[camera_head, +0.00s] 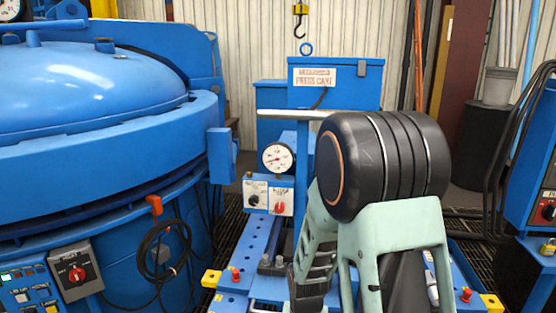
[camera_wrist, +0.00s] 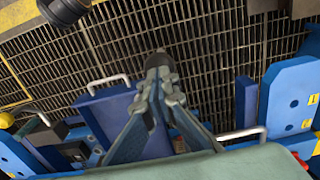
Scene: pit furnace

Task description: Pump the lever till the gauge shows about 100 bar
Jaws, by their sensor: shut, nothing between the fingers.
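The round white gauge (camera_head: 277,158) sits on the cart's blue panel in the head view; its needle is too small to read. Below it is a small plate with a black knob (camera_head: 253,199) and a red knob (camera_head: 281,207). A pale horizontal bar (camera_head: 285,113) tops a blue upright post (camera_head: 301,180) beside the gauge, partly behind my arm; I cannot tell whether it is the pump lever. In the wrist view my gripper (camera_wrist: 159,78) is shut and empty, pointing over the floor grating, with blue cart parts below and beside it.
The large blue furnace (camera_head: 100,150) fills the left of the head view. A blue press cart box (camera_head: 336,96) stands behind the gauge. A cabinet with cables (camera_head: 540,190) is at the right. Pale handles (camera_wrist: 108,80) and (camera_wrist: 242,134) rise from the cart. Open floor grating (camera_wrist: 210,50) lies beyond.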

